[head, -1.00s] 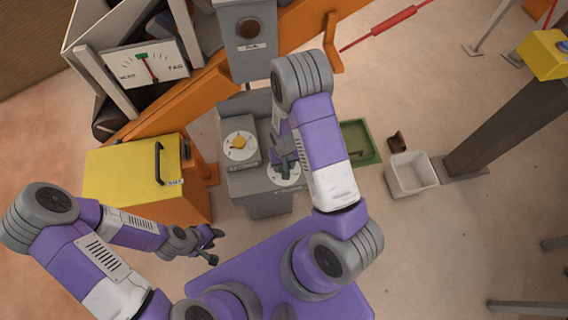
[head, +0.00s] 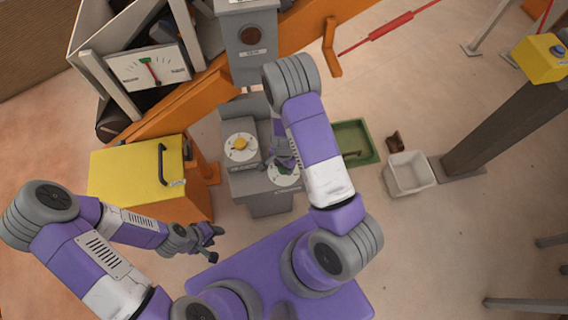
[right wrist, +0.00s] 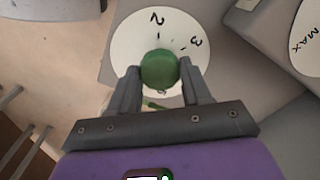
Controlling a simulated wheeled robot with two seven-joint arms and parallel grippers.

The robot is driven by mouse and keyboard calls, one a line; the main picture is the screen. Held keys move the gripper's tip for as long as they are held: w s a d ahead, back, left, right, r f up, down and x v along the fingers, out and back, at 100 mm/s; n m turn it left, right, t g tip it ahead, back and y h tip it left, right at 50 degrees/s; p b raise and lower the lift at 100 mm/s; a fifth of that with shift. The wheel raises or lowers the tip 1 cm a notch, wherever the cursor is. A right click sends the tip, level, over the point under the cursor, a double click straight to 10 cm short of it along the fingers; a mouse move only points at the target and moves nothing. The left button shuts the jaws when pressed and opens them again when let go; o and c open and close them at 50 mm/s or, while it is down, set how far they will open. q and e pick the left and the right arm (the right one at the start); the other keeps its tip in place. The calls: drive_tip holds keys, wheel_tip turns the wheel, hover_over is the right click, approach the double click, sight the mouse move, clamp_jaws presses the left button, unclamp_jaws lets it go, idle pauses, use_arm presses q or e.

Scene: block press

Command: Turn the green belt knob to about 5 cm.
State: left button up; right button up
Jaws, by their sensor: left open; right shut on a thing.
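The green belt knob (right wrist: 160,69) sits on a white round dial (right wrist: 130,45) marked with numbers; "2" and "3" are readable in the right wrist view. My right gripper (right wrist: 160,76) is shut on the knob, one finger on each side. A green pointer tip shows below the knob, partly hidden by the gripper. In the head view the white dial (head: 283,180) shows on the grey control box (head: 262,187), and my right gripper (head: 284,163) hides the knob. My left gripper (head: 214,243) is open and empty, beside the yellow-topped box.
A yellow knob (head: 241,143) on another dial stands left of the green knob's dial. A gauge with a green mark and red needle (head: 148,71) is at upper left. A yellow-lidded box (head: 125,172), green tray (head: 357,143) and white bin (head: 409,174) stand nearby.

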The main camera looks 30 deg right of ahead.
drive_tip(key=m+p, duration=0.1)
drive_tip(key=m, duration=0.3)
drive_tip(key=shift+r+m+p, duration=0.1)
drive_tip(key=shift+m+p, duration=0.2)
drive_tip(key=shift+m, duration=0.1)
drive_tip(key=m+p, duration=0.1)
drive_tip(key=m, duration=0.2)
drive_tip(key=shift+m, duration=0.3)
drive_tip(key=m+p, duration=0.2)
drive_tip(key=m, duration=0.2)
drive_tip(key=m+p, duration=0.1)
drive_tip(key=m, duration=0.2)
drive_tip(key=shift+m, duration=0.7)
drive_tip(key=o, duration=1.1)
drive_tip(key=shift+c, duration=0.2)
